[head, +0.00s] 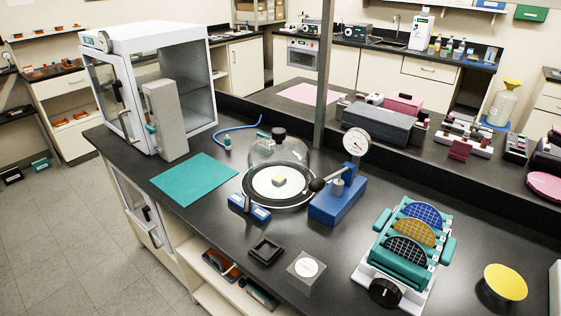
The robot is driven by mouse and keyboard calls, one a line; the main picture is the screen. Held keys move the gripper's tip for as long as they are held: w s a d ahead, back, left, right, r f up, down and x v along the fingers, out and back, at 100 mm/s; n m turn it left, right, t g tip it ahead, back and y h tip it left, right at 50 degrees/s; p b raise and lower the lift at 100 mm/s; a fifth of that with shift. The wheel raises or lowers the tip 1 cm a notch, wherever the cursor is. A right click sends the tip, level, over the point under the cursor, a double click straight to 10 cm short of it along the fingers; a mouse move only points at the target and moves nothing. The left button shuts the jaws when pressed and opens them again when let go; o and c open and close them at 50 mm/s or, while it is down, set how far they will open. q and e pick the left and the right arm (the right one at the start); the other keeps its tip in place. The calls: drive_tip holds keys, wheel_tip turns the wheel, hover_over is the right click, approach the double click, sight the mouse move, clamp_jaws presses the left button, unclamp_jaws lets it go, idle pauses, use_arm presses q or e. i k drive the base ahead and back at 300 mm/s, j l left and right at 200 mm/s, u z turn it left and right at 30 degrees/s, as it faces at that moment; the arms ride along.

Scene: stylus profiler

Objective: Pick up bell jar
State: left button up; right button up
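The bell jar (296,153) is a clear glass dome with a black knob (279,134) on top. It stands upright on a round base with a black rim (286,203) and a white disc, near the middle of the black bench. A small pale yellowish block (279,180) shows through the glass, on the white disc. Neither of my grippers shows in the head view.
A blue stand with a dial gauge (356,144) and a black ball-ended lever stands close at the jar's right. A teal mat (194,179) lies to the left, before a white cabinet (188,80). A wafer rack (405,250) stands front right. A grey post (323,80) rises behind.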

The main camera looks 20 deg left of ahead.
sight(279, 163)
drive_tip(key=i+j+u, duration=0.1)
drive_tip(key=j+u, duration=0.3)
drive_tip(key=j, duration=1.25)
